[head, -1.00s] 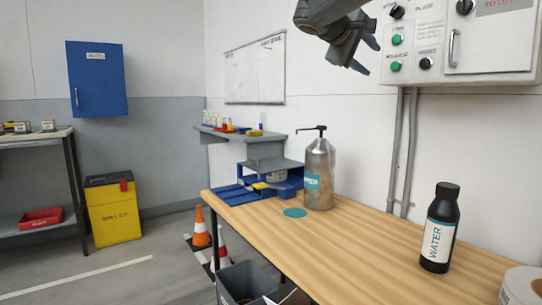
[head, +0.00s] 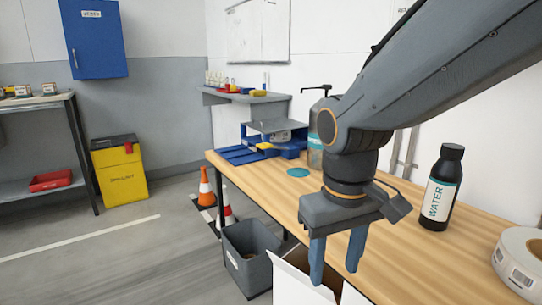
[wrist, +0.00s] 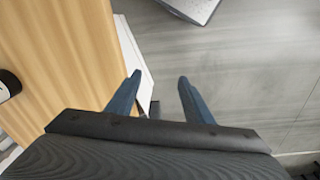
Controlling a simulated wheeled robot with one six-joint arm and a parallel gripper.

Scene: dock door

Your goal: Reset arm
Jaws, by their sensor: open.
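My gripper (head: 337,262) hangs in the head view with its two blue fingers pointing down, apart from each other and with nothing between them. It is in front of the wooden table's (head: 270,194) front edge, above a white open box. In the wrist view my gripper (wrist: 160,90) also shows open and empty, with the table (wrist: 65,60) to its left and grey floor to its right. My arm reaches in from the upper right and covers part of the pump bottle (head: 315,150).
A black water bottle (head: 441,190) and a label roll (head: 521,262) stand on the table at right. The white box (head: 290,282) and a grey bin (head: 250,250) stand by the table's front edge. Traffic cones (head: 206,188) stand left of the table. Open floor lies at left.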

